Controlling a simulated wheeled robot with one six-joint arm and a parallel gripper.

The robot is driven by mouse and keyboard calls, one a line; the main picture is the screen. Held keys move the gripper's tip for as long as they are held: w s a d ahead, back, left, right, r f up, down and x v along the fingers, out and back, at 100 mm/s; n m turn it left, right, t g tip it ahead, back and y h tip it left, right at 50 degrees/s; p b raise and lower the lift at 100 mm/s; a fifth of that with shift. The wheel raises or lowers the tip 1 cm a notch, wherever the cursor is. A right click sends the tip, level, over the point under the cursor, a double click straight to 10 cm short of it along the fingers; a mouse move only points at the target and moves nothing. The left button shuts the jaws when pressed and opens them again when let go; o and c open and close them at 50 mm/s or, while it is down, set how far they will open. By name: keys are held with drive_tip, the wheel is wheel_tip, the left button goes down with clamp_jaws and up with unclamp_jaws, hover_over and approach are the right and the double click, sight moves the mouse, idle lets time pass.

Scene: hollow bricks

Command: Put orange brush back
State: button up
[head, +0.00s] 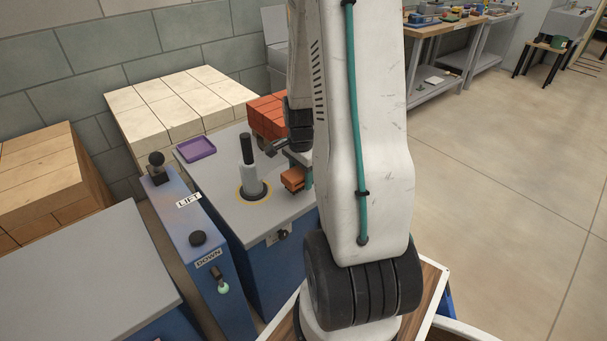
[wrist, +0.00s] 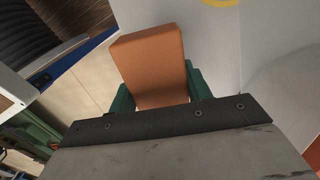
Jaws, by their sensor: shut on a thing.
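My gripper (wrist: 158,92) is shut on an orange block-like thing (wrist: 150,58), which sits between its green fingers in the wrist view. In the head view, the held orange thing (head: 292,179) shows just left of my arm, near the right part of the grey machine top (head: 215,205). My arm hides part of the gripper there. I see no bristles, so I cannot tell whether the held thing is the orange brush. I also cannot tell whether it touches the grey top. No other brush can be made out.
A grey post with a black top (head: 250,178) stands on the machine top, left of my gripper. A purple tray (head: 196,149) lies at its back left. Red-orange bricks (head: 265,112) are stacked behind. A blue LIFT/DOWN control column (head: 190,235) stands at left. Open floor (head: 500,200) is at right.

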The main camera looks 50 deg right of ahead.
drive_tip(key=shift+w+d+f, duration=0.1)
drive_tip(key=shift+w+d, duration=0.25)
drive_tip(key=shift+d, duration=0.35)
drive_tip(key=shift+w+d+f, duration=0.1)
drive_tip(key=shift+w+d, duration=0.25)
drive_tip(key=shift+d, duration=0.3)
drive_tip(key=shift+w+d+f, duration=0.1)
drive_tip(key=shift+d+f, duration=0.05)
drive_tip(key=shift+f, duration=1.55)
drive_tip(key=shift+f, duration=0.1)
drive_tip(key=o, duration=1.3)
